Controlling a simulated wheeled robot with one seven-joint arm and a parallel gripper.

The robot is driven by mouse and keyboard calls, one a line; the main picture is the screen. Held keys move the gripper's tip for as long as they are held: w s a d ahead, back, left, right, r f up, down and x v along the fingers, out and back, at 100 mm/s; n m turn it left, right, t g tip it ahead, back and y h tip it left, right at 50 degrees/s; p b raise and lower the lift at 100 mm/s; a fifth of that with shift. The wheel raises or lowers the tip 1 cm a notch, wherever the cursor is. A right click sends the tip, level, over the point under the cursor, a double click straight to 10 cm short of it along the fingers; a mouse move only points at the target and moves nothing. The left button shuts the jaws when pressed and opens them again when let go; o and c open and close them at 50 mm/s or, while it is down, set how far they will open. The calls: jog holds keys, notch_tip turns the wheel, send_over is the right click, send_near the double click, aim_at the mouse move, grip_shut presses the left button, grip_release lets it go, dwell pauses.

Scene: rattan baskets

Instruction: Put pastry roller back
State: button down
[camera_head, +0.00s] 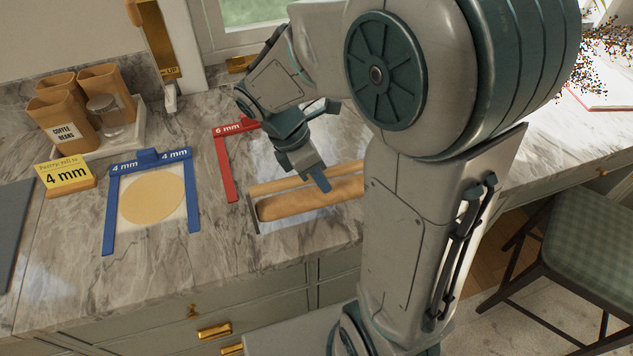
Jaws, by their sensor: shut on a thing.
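The pastry roller (312,202) is a thick tan cylinder with a thinner wooden bar beside it and a dark bracket at its left end. It lies low at the counter, over a pale sheet near the front edge; I cannot tell whether it touches. My arm hides its right end. My gripper (318,182) reaches down from behind and is shut on the roller, apparently at the thinner bar. A red frame (224,165) marked 6 mm lies behind and left of the roller, partly hidden. A blue frame (107,215) marked 4 mm surrounds a flat dough round (151,196) farther left.
A yellow sign (65,175) reads "4 mm" on the left. Behind it, a tray (140,115) holds brown canisters and a glass jar. The marble between the frames is clear. A chair (590,235) stands at right.

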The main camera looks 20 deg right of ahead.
aim_at(318, 189)
jog(key=shift+f, duration=1.95)
jog(key=shift+f, duration=0.1)
jog(key=shift+f, duration=0.25)
jog(key=c, duration=1.7)
grip_release()
jog(key=shift+s+f, duration=0.1)
jog(key=o, duration=0.4)
